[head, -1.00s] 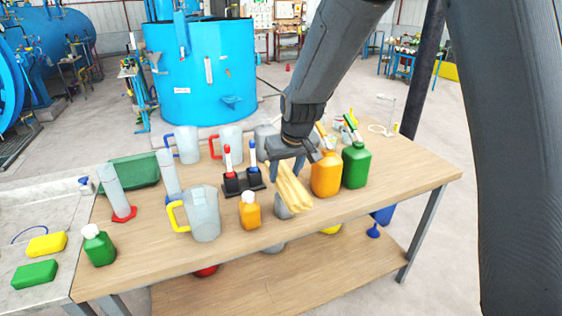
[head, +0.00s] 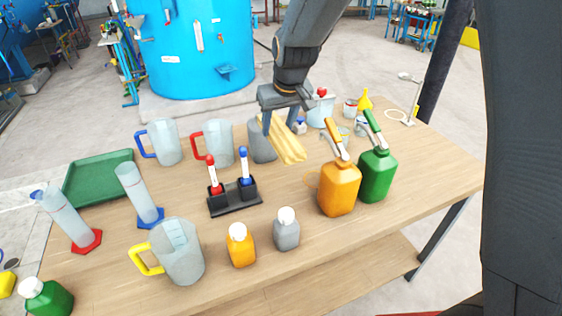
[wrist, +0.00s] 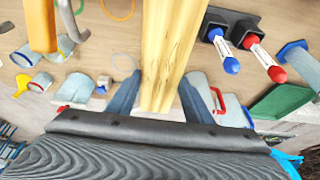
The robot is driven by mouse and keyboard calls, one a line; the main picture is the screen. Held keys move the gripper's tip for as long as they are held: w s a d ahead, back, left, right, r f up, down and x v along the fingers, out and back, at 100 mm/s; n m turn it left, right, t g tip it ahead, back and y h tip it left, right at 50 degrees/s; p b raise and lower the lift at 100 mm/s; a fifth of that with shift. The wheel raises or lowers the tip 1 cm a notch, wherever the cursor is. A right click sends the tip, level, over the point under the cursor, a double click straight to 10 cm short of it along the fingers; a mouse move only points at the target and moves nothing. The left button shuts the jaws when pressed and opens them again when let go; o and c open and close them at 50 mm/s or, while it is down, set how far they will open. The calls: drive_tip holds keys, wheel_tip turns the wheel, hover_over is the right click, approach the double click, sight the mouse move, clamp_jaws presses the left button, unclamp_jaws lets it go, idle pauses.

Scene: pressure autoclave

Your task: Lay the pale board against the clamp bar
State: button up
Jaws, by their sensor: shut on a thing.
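The pale board (head: 287,142) is a yellowish wooden piece with lengthwise ridges. My gripper (head: 283,118) is shut on it near one end, and the board slopes down toward the front of the table. It looks held above the tabletop. In the wrist view the board (wrist: 170,50) stands between the two blue-grey fingers of my gripper (wrist: 160,100) and runs up out of the frame. I cannot make out a clamp bar in either view.
Below is a wooden table (head: 330,262). A black marker holder (head: 236,200) stands left of the board, an orange jug (head: 340,190) and green jug (head: 376,177) right of it. Grey (head: 286,235) and small orange (head: 241,248) bottles stand in front. The table's right end is mostly clear.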

drive_tip(key=shift+w, duration=0.5)
drive_tip(key=b, duration=1.3)
approach(276, 177)
drive_tip(key=x, duration=0.4)
drive_tip(key=shift+f, duration=0.4)
drive_tip(key=shift+r, duration=0.1)
drive_tip(key=o, duration=1.3)
